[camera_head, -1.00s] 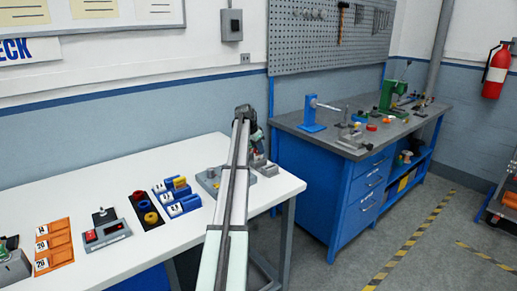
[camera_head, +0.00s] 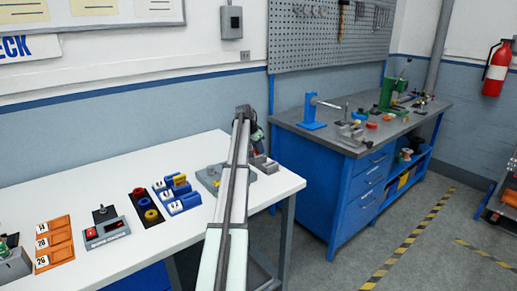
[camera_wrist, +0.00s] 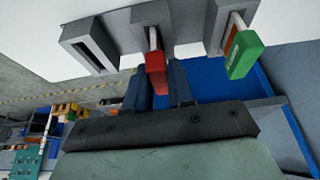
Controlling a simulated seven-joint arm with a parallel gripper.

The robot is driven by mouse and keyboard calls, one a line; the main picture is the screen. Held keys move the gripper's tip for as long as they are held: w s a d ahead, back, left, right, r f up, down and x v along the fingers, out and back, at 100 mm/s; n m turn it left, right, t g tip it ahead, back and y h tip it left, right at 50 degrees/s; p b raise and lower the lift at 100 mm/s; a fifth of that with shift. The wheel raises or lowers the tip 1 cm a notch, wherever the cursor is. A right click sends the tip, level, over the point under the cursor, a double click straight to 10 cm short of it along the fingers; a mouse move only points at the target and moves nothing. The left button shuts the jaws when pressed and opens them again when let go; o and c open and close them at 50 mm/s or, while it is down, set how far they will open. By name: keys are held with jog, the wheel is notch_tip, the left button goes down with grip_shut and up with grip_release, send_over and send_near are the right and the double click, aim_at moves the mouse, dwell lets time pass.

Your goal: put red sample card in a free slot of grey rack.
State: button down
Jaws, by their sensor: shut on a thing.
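The grey rack (camera_wrist: 151,13) shows in the wrist view as several blocks with slots. Its left slot (camera_wrist: 90,48) is empty. A green card (camera_wrist: 244,57) sticks out of the right slot. My gripper (camera_wrist: 158,92) is shut on the red sample card (camera_wrist: 155,73), between its two dark blue fingers. The card's pale part reaches up to the middle block and appears to enter its slot; how deep I cannot tell. In the head view a grey block, likely the rack (camera_head: 266,165), stands at the white table's right end. My arm hides the card there.
On the white table (camera_head: 105,180) stand a blue rack with yellow pieces (camera_head: 181,203), a black tray with rings (camera_head: 146,207), a device with a red button (camera_head: 103,230) and an orange rack (camera_head: 55,245). A blue workbench (camera_head: 345,185) stands to the right across a gap.

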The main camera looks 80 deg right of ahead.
jog(key=shift+f, duration=0.3)
jog(key=c, duration=0.9)
grip_release()
jog(key=shift+o, duration=0.5)
jog(key=shift+o, duration=1.2)
jog(key=shift+r, duration=0.15)
jog(key=shift+r, duration=3.85)
